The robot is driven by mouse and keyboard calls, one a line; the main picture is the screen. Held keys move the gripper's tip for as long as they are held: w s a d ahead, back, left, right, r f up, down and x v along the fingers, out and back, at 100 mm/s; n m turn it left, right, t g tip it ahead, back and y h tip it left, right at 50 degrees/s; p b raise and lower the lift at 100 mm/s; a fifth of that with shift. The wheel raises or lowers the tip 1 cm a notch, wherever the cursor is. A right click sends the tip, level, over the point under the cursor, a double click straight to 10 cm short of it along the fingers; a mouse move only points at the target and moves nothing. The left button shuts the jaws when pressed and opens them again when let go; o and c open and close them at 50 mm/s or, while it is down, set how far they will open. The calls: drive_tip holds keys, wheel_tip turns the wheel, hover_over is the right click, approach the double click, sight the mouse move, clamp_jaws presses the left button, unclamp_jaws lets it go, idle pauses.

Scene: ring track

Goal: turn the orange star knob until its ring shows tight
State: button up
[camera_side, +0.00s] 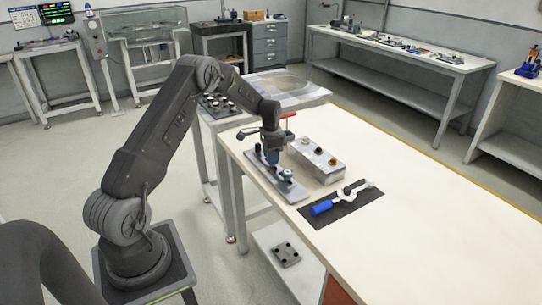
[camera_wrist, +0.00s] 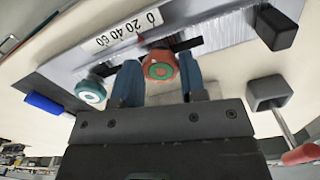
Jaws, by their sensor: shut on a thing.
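The orange star knob (camera_wrist: 160,66) shows in the wrist view between my gripper's two blue fingers (camera_wrist: 159,82), one on each side of it. My gripper is shut on it. The knob's face has a green round mark inside the orange rim; I cannot read from it how tight the knob is. In the side view my gripper (camera_side: 271,157) is low over a metal fixture plate (camera_side: 288,190) at the table's left edge, and the orange knob is hidden there.
A scale label (camera_wrist: 128,31) lies beside the knob. A teal-and-white knob (camera_wrist: 90,92) is at its left. A grey block with several knobs (camera_side: 323,171) stands right of the fixture. A blue-handled tool (camera_side: 322,207) lies on a dark mat. The table's right side is clear.

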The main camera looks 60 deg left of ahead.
drive_tip(key=shift+w+r, duration=0.2)
drive_tip(key=shift+r, duration=0.15)
drive_tip(key=o, duration=0.9)
drive_tip(key=shift+s+f, duration=0.15)
drive_tip(key=shift+f, duration=0.05)
drive_tip(key=shift+o, duration=0.2)
wheel_tip(320, 180, up, 14)
